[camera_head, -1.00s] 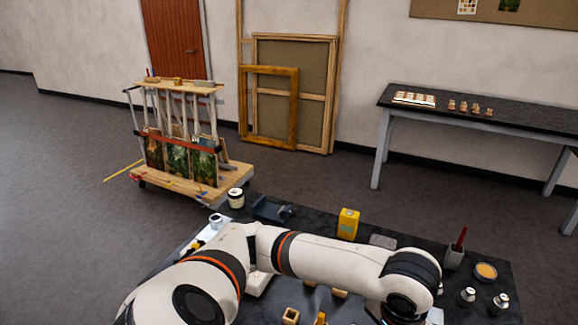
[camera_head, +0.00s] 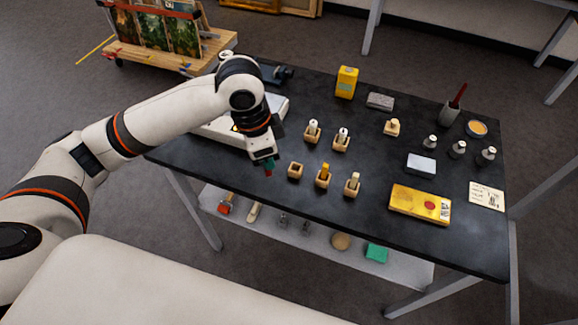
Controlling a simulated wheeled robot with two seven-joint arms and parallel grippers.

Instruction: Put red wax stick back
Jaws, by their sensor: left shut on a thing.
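My left gripper (camera_head: 268,164) is over the left part of the black table (camera_head: 240,180), pointing down. My right gripper is not in view.
Behind stand more wooden holders (camera_head: 341,145), a yellow can (camera_head: 346,82) and a grey block (camera_head: 380,101). A yellow box (camera_head: 420,204), a white block (camera_head: 421,164) and several small metal weights (camera_head: 458,149) are at the right. A white tray (camera_head: 215,133) lies behind the gripper.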

